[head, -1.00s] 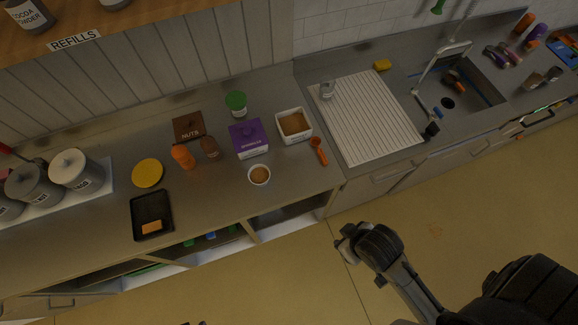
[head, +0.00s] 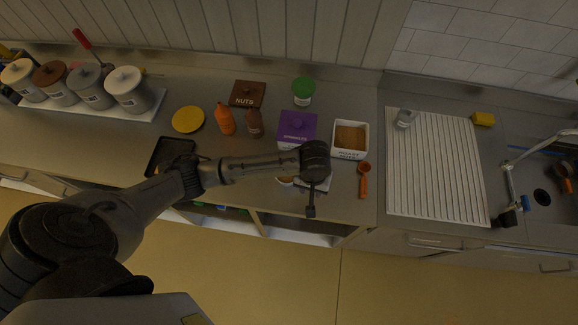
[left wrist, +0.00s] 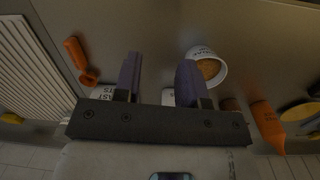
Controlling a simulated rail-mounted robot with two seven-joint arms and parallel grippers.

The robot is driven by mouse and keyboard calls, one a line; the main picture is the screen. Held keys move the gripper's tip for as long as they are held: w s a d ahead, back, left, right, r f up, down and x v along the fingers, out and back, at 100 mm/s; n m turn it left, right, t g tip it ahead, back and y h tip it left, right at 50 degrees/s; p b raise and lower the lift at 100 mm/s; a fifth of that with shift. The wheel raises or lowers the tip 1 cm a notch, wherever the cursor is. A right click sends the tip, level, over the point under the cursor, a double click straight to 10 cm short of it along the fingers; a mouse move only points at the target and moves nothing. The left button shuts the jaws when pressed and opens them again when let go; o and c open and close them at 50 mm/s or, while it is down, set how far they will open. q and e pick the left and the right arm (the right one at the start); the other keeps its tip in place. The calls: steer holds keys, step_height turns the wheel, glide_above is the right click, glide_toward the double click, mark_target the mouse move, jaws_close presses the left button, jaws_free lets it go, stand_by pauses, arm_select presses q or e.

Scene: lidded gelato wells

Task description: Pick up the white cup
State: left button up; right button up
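The white cup (head: 286,181) holds brown contents and stands near the front edge of the counter. In the head view it is mostly hidden behind my left arm. In the left wrist view the cup (left wrist: 207,68) shows clearly, just right of the right finger and partly overlapped by it. My left gripper (head: 311,209) is over the counter's front edge, to the right of the cup. In the left wrist view its two fingers (left wrist: 158,78) are apart with nothing between them. My right gripper is in neither current view.
An orange bottle (head: 225,119) and a brown bottle (head: 255,123) are further left. A ribbed white drainboard (head: 437,165) lies to the right.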

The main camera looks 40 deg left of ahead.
arm_select(q)
steer(key=w+a+n+g+y+b, duration=0.1)
steer(key=w+a+n+y+b, duration=0.15)
steer(key=w+a+n, duration=0.55)
steer(key=f, duration=0.2)
steer(key=s+a+f+m, duration=0.1)
steer(key=f, duration=0.2)
steer(key=f+m, duration=0.1)
steer(key=f, duration=0.1)
steer(key=shift+s+a+f+h, duration=0.25)
steer(key=shift+s, duration=0.15)
steer(key=shift+s+a+f, duration=0.1)
steer(key=shift+s+f, duration=0.1)
steer(key=shift+f, duration=0.65)
steer(key=shift+s+a+f, duration=0.1)
steer(key=shift+s+f, duration=0.05)
steer(key=shift+f, duration=0.7)
steer(key=shift+s+a+f, duration=0.1)
steer(key=shift+s+f, duration=0.1)
steer(key=shift+f, duration=0.65)
steer(key=shift+c, duration=0.4)
jaws_close()
